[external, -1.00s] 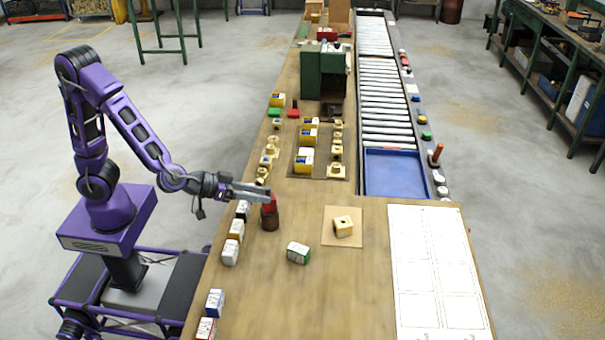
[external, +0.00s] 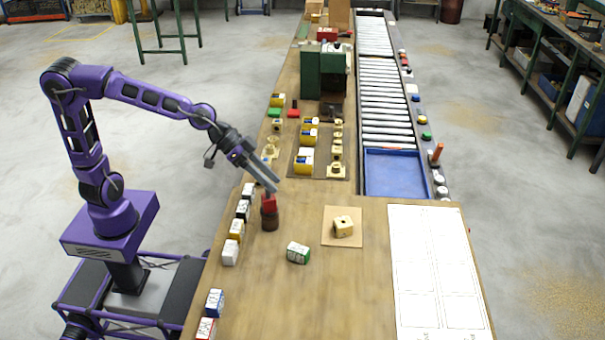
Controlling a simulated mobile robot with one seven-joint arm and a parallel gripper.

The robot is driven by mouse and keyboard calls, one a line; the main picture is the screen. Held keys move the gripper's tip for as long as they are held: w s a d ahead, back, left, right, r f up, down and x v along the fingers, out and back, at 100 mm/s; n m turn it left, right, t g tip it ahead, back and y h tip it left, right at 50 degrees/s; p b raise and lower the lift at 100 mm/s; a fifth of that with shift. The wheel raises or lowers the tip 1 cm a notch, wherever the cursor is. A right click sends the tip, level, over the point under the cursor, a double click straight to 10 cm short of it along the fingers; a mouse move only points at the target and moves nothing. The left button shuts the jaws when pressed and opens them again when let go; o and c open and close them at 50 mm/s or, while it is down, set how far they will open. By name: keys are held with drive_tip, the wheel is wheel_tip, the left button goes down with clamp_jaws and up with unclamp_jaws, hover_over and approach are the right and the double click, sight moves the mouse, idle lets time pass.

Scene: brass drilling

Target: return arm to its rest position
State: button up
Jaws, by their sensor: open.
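My gripper (external: 270,183) is at the end of my purple arm, raised above the left edge of the long workbench (external: 330,285). Its fingers point down and to the right, and it is open and empty. The fingertips appear just above and behind a dark brown cylinder with a red top (external: 269,213). I cannot tell the exact gap between them. My arm is bent, with its elbow high on the left and the forearm reaching over the bench edge.
Small boxes (external: 236,229) line the left bench edge. A brass block (external: 343,226) sits on a square board, with a green and white box (external: 298,253) nearby. A green machine (external: 324,70), a blue tray (external: 393,173) and a roller conveyor stand farther back. Floor left of my arm is clear.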

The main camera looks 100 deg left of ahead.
drive_tip(key=s+a+m+g+y+p, duration=0.1)
drive_tip(key=s+a+g+p, duration=0.2)
drive_tip(key=s, duration=2.5)
drive_tip(key=shift+s+y+p, duration=0.25)
drive_tip(key=shift+y+p, duration=0.15)
